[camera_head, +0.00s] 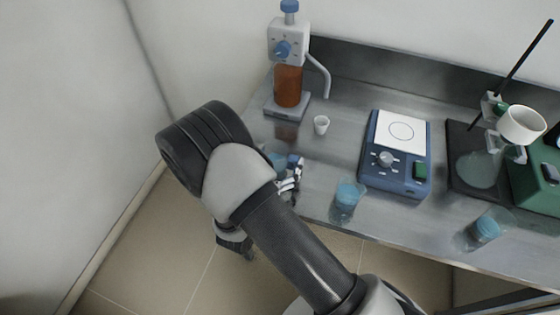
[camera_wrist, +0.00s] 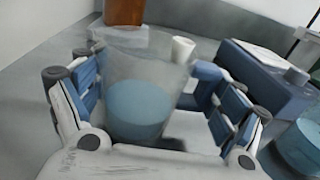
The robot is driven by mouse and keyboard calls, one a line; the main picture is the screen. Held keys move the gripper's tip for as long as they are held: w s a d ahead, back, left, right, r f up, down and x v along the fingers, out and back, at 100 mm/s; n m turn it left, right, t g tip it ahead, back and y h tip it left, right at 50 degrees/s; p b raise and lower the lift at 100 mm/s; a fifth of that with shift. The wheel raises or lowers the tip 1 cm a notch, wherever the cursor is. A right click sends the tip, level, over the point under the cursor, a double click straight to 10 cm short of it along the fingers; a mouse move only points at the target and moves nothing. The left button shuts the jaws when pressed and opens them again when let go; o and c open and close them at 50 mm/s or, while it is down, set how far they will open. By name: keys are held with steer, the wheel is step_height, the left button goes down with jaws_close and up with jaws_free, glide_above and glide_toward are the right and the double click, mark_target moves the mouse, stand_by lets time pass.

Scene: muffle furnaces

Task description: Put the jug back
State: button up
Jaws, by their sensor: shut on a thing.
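The jug (camera_wrist: 140,97) is a clear vessel with blue liquid in its lower part. It stands roughly upright between my gripper's fingers in the wrist view. In the head view only part of the jug (camera_head: 277,160) shows beside my arm, near the left end of the steel bench. My gripper (camera_head: 290,178) is shut on the jug, one finger on each side, as the wrist view of my gripper (camera_wrist: 150,110) shows. I cannot tell whether the jug's base touches the bench.
Two more vessels with blue liquid (camera_head: 347,197) (camera_head: 487,230) stand near the front edge.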

steer(key=shift+r, duration=0.15)
steer(key=shift+f, duration=0.3)
steer(key=o, duration=1.4)
steer(key=shift+r, duration=0.1)
steer(key=shift+o, duration=0.2)
